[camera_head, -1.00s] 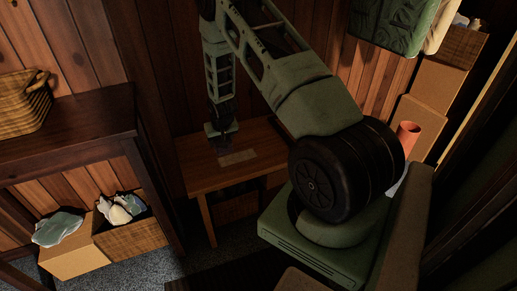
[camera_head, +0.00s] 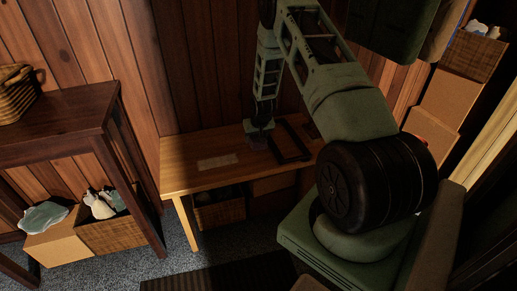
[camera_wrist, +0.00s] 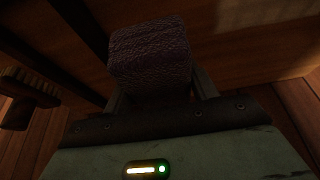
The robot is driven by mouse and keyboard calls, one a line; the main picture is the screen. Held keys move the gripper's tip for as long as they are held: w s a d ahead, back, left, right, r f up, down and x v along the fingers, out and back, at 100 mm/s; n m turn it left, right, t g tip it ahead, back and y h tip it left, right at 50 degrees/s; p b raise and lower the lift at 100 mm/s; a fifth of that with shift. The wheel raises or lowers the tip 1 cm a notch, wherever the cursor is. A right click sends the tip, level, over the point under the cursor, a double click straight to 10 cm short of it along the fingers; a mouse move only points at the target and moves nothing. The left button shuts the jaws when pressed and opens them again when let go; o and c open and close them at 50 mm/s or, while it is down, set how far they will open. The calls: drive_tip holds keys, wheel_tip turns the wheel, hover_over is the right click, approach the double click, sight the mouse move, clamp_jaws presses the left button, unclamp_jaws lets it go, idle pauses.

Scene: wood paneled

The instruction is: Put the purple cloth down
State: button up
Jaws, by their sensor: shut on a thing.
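The purple cloth (camera_wrist: 150,55) shows in the wrist view as a dark, textured folded piece held between the fingers of my gripper (camera_wrist: 160,90). In the head view my gripper (camera_head: 258,132) points down over the wooden bench (camera_head: 185,178), with the small dark cloth (camera_head: 257,143) under it. The gripper is shut on the cloth. I cannot tell whether the cloth touches the bench top. The arm partly hides the right end of the bench.
The bench's left end is clear. A dark table (camera_head: 60,125) stands left; stacked boxes (camera_head: 450,95) stand right.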

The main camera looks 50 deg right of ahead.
drive_tip(key=shift+f, duration=2.45)
drive_tip(key=shift+f+b, duration=0.1)
drive_tip(key=shift+b, duration=0.2)
drive_tip(key=shift+f, duration=0.1)
drive_tip(key=o, duration=0.9)
